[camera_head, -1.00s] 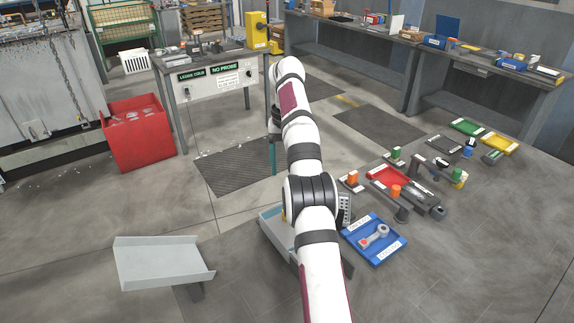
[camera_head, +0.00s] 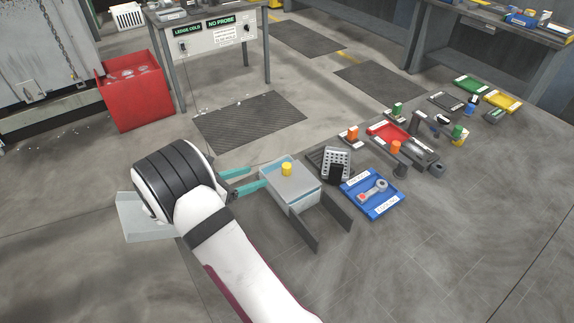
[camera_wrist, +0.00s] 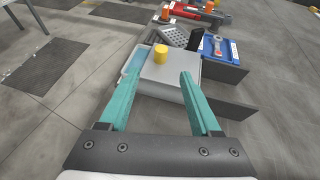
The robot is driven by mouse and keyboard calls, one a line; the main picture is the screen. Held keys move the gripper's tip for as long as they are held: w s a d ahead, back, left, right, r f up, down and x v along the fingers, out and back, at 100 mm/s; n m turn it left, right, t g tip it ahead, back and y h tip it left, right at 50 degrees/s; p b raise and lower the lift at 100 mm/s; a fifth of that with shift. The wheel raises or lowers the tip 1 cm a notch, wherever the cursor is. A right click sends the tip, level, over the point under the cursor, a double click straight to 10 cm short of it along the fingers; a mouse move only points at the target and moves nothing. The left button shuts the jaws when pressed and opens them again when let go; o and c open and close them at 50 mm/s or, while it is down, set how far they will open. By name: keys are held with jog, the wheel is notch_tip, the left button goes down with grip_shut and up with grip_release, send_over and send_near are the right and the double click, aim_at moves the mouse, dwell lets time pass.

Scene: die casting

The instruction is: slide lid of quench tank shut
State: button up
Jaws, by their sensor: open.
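The quench tank (camera_head: 312,200) is a pale grey box on the table. Its flat grey lid (camera_head: 300,180) bears a yellow knob (camera_head: 287,169). In the wrist view the lid (camera_wrist: 168,78) covers most of the top, and a pale blue strip of the tank (camera_wrist: 133,64) shows along its left side. My gripper (camera_head: 261,175) is open, its teal fingers pointing at the tank from the left. In the wrist view the fingers (camera_wrist: 162,74) are spread, with the knob (camera_wrist: 160,54) beyond the tips and roughly centred between them. The gap to the knob is hard to judge.
Dark rails (camera_head: 335,212) extend from the tank toward the lower right. A perforated grey piece (camera_head: 337,162) and a blue tray (camera_head: 372,193) with a metal part stand close on the right. A pale tray (camera_head: 130,222) is partly behind my arm. The front right table is clear.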

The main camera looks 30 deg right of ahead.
aim_at(284, 167)
jog(key=x, duration=1.4)
jog(key=shift+s+f, duration=0.15)
jog(key=shift+d, duration=0.1)
grip_shut()
dwell(0.5)
